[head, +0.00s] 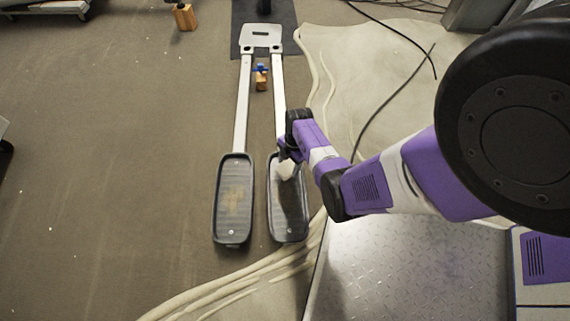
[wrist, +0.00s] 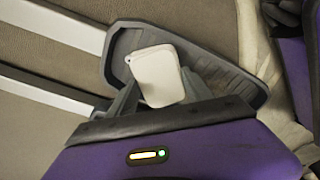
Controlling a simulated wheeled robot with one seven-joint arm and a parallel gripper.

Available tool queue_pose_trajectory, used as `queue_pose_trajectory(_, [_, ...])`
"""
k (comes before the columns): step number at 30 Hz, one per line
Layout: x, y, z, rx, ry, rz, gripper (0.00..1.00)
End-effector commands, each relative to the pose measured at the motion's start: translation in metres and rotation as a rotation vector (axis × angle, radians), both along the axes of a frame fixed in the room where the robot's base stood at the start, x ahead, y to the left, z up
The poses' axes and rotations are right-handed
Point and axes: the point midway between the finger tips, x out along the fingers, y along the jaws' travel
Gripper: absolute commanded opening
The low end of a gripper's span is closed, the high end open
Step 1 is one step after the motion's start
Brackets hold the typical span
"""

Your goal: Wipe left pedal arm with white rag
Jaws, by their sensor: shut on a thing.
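My gripper (head: 287,160) is over the upper end of the right pedal (head: 290,215). It is shut on the white rag (wrist: 157,75), which shows as a small pale block between the fingers in the wrist view; it also shows in the head view (head: 286,169). I cannot tell if the rag touches the pedal. The left pedal arm (head: 242,110) is a pale bar running up from the left pedal (head: 233,222), which has a brown stain on its tread. The right pedal arm (head: 279,97) runs beside it, its lower end partly hidden by my gripper.
A pale crosspiece (head: 261,38) joins both bars at the top. A small wooden block (head: 262,82) with a blue top sits between them. Cream hoses or cables (head: 235,276) curve below the pedals. A metal plate (head: 400,270) lies at lower right. The floor left of the pedals is clear.

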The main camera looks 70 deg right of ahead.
Motion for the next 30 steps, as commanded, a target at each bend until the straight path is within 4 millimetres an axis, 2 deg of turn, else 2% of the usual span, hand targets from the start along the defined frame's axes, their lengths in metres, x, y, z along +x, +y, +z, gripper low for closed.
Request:
queue_pose_trajectory(5, [-0.002, 0.006, 0.002, 0.000, 0.001, 0.001, 0.21])
queue_pose_trajectory(15, [-0.012, 0.030, 0.004, 0.000, 0.001, 0.001, 0.21])
queue_pose_trajectory(23, [-0.014, 0.038, 0.003, 0.000, 0.001, 0.002, 0.21])
queue_pose_trajectory(30, [-0.021, 0.055, 0.005, 0.002, 0.001, 0.001, 0.21])
